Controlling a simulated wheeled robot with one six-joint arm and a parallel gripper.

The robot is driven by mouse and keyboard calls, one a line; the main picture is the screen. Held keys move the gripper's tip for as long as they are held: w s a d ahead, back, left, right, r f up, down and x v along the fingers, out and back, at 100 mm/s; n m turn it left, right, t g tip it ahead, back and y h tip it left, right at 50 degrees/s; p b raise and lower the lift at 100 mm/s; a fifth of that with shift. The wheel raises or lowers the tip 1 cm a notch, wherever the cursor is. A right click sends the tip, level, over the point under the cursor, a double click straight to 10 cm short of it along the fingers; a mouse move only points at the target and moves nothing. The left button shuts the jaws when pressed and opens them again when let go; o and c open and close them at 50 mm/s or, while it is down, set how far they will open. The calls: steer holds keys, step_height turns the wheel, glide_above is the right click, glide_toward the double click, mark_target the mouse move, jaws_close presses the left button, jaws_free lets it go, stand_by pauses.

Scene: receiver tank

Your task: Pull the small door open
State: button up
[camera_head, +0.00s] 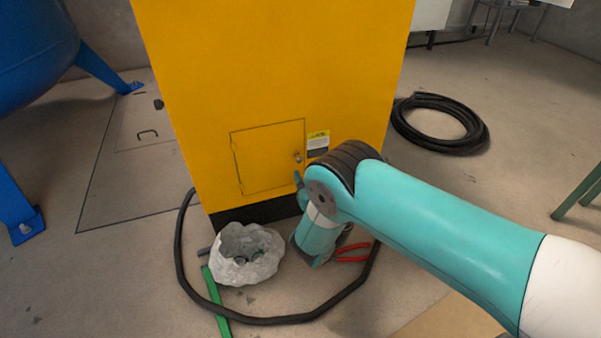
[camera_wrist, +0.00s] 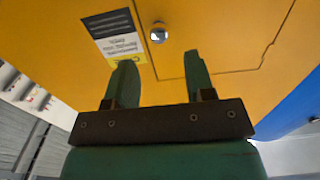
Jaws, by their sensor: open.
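The small door (camera_head: 268,158) is a square panel low on the front of the yellow cabinet (camera_head: 275,60). It looks flush with the front, with hinges at its left edge. A small metal knob (camera_head: 297,156) sits near its right edge. In the wrist view the knob (camera_wrist: 158,33) shows at top centre, beyond the fingertips. My gripper (camera_wrist: 157,68) has its two green fingers apart with nothing between them. The knob lies ahead of the gap, apart from both fingers. In the head view my arm's end is low at the cabinet's front, right of the door, and mostly hides the gripper.
A label (camera_head: 317,142) is right of the door. On the floor in front are a crumpled grey bag (camera_head: 246,262), a green strip (camera_head: 215,300), red-handled pliers (camera_head: 352,252) and a black hose (camera_head: 270,320). A coiled hose (camera_head: 440,122) lies right. A blue tank (camera_head: 35,45) stands left.

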mark_target(300, 160)
steer(key=shift+b+x, duration=1.8)
steer(key=shift+x, duration=1.55)
steer(key=shift+d, duration=0.1)
jaws_close()
